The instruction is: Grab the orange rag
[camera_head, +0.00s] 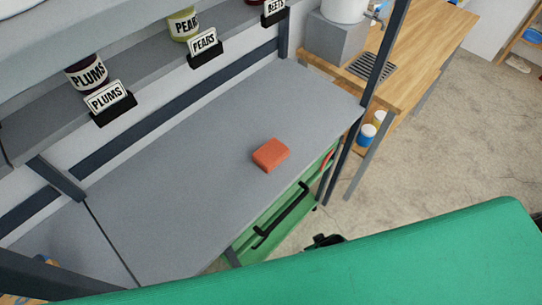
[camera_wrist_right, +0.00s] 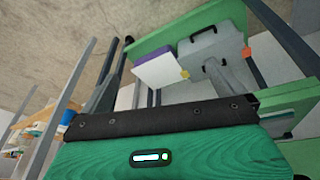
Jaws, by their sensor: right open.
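The orange rag (camera_head: 270,154) looks like a small folded block. It lies flat on the grey worktop (camera_head: 190,165), near its front right edge, with nothing touching it in the head view. A broad green part of my own arm crosses the bottom of the head view. In the head view only a small black piece shows behind the green part. A small orange patch shows in the right wrist view; I cannot tell if it is the rag. My left gripper is not in view.
A shelf with labelled jars, PLUMS (camera_head: 87,74) and PEARS (camera_head: 184,24), runs above the back of the worktop. A dark post (camera_head: 381,60) stands at its right corner. A green drawer with a black handle (camera_head: 284,215) is below the front edge. The worktop around the rag is clear.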

